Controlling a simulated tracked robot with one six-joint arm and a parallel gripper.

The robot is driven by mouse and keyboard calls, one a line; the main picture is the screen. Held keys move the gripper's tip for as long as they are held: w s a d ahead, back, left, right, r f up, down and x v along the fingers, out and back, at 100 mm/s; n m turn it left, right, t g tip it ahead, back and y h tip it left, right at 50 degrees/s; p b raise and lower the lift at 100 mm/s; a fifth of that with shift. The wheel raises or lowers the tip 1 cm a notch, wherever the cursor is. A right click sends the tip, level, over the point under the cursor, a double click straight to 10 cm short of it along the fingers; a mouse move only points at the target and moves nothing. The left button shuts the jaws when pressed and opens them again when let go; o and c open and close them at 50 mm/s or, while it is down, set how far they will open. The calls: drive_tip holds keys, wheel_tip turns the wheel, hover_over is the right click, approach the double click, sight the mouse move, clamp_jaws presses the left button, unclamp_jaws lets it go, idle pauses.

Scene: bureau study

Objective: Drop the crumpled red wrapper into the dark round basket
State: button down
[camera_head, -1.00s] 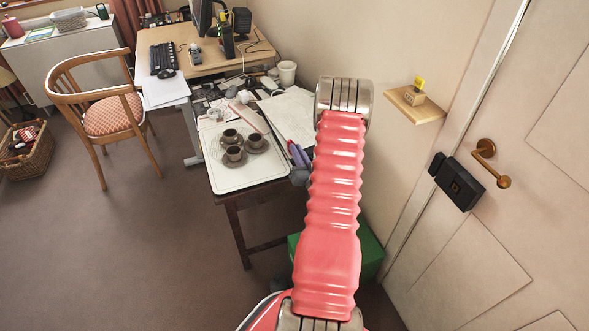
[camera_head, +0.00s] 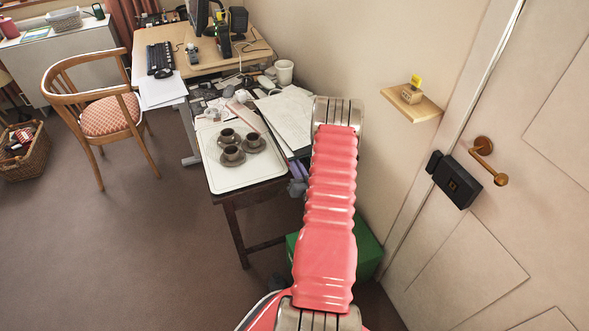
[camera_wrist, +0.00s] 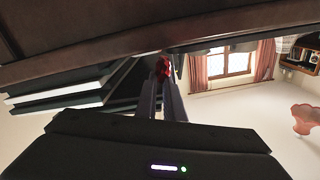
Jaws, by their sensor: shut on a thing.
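My gripper (camera_wrist: 163,82) shows in the wrist view, its two narrow grey fingers closed on the crumpled red wrapper (camera_wrist: 163,68) at their tips. In the head view my red arm hides the gripper and the wrapper. I cannot make out the dark round basket for certain in either view. A small dark shape (camera_head: 278,282) on the floor beside the green box is too unclear to name.
A side table with a white tray (camera_head: 222,181) of brown cups stands left of my arm. A green box (camera_head: 368,252) is on the floor behind the arm. A wicker basket (camera_head: 30,160) and chair (camera_head: 104,105) stand left. Open carpet lies front left.

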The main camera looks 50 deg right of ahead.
drive_tip(key=shift+a+f, duration=0.1)
drive_tip(key=shift+f, duration=1.3)
drive_tip(key=c, duration=2.2)
unclamp_jaws()
drive_tip(key=shift+f, duration=0.1)
drive_tip(key=o, duration=0.4)
drive_tip(key=shift+s+r, duration=0.1)
drive_tip(key=shift+r, duration=0.1)
drive_tip(key=v, duration=1.1)
drive_tip(key=shift+s, duration=0.35)
drive_tip(key=shift+a, duration=0.15)
